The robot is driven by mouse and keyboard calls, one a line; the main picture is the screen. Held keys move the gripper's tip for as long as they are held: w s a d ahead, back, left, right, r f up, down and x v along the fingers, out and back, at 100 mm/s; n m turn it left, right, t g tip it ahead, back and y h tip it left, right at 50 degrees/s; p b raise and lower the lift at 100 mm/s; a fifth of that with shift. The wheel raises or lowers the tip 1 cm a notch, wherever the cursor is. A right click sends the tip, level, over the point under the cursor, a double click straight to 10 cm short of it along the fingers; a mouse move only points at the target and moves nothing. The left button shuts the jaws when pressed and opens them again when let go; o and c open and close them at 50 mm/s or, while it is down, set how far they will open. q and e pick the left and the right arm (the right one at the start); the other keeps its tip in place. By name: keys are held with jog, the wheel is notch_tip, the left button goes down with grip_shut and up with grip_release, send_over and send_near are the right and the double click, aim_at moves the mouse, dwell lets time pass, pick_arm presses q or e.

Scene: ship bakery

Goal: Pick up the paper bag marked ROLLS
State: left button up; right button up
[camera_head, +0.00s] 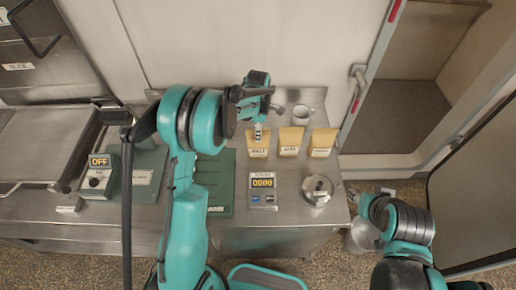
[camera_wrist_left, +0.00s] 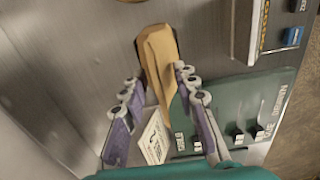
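Three tan paper bags with white labels stand in a row on the steel counter: a left bag (camera_head: 259,148), a middle bag (camera_head: 290,141) and a right bag (camera_head: 322,142). The labels are too small to read surely; the left one looks like ROLLS. My left gripper (camera_head: 258,132) points down at the left bag's top. In the left wrist view, a tan bag (camera_wrist_left: 158,55) and a white label (camera_wrist_left: 154,138) show between and beyond the spread fingers of the left gripper (camera_wrist_left: 157,84). My right gripper (camera_head: 362,203) is low at the right, away from the bags; its fingers are unclear.
A scale (camera_head: 263,199) and a round steel container (camera_head: 318,196) stand in front of the bags. A green board (camera_head: 218,172) lies to the left. A control box reading OFF (camera_head: 97,182) is farther left.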

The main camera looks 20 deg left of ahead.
pick_arm(q)
grip_shut()
dwell(0.4)
